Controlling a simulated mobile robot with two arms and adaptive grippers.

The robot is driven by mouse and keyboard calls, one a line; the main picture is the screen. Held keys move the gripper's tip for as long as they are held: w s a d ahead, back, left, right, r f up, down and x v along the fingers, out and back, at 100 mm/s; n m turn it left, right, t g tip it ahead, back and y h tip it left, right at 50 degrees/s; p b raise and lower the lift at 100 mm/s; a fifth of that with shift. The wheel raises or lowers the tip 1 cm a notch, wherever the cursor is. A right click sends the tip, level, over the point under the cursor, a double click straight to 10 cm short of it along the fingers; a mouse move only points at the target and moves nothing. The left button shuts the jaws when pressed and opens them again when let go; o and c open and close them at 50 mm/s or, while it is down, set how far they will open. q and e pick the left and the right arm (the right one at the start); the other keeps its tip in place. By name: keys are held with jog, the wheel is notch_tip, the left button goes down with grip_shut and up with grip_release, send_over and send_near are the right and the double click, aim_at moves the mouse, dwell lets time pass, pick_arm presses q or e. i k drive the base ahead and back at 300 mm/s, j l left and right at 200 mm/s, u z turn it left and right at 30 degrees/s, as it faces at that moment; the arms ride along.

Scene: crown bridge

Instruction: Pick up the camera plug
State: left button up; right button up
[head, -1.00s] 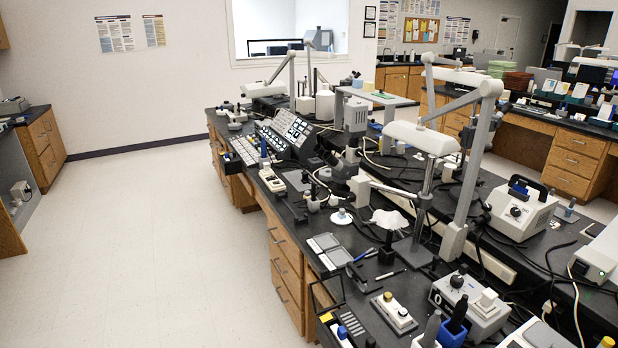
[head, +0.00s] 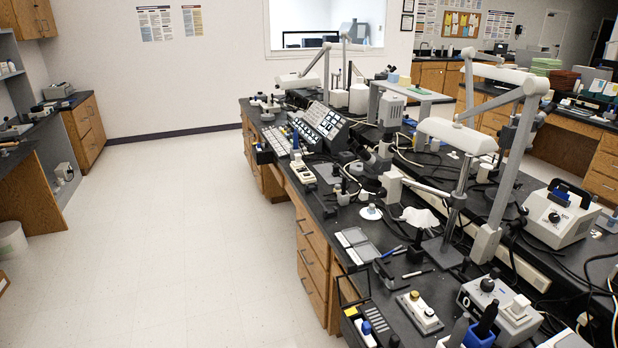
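I cannot make out a thing that is surely the camera plug. A small white device (head: 65,172) with a dark part sits low beside the wooden cabinet at the left, too small to identify. A microscope (head: 391,110) with a grey box-shaped top stands on the long black bench (head: 385,268). Several dark cables run over the bench behind it, and their ends are partly hidden by equipment. Neither of my grippers is in view.
The pale tiled floor (head: 180,240) left of the bench is open. A wooden cabinet (head: 88,130) with a black top stands at the far left. A white bin (head: 12,242) stands at the left edge. Lamp arms (head: 520,130) rise above the crowded bench.

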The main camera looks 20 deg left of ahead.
aim_at(336, 167)
jog(key=u, duration=0.55)
jog(key=i+j+u, duration=0.15)
jog(key=i+u, duration=0.15)
jog(key=i, duration=0.2)
jog(key=i+u, duration=0.3)
jog(key=i, duration=4)
jog(key=i+z, duration=0.1)
jog(key=z, duration=0.35)
jog(key=i+z, duration=0.1)
jog(key=z, duration=0.35)
jog(key=i+j+z, duration=0.1)
jog(key=z, duration=0.3)
jog(key=i+j+z, duration=0.1)
jog(key=z, duration=0.35)
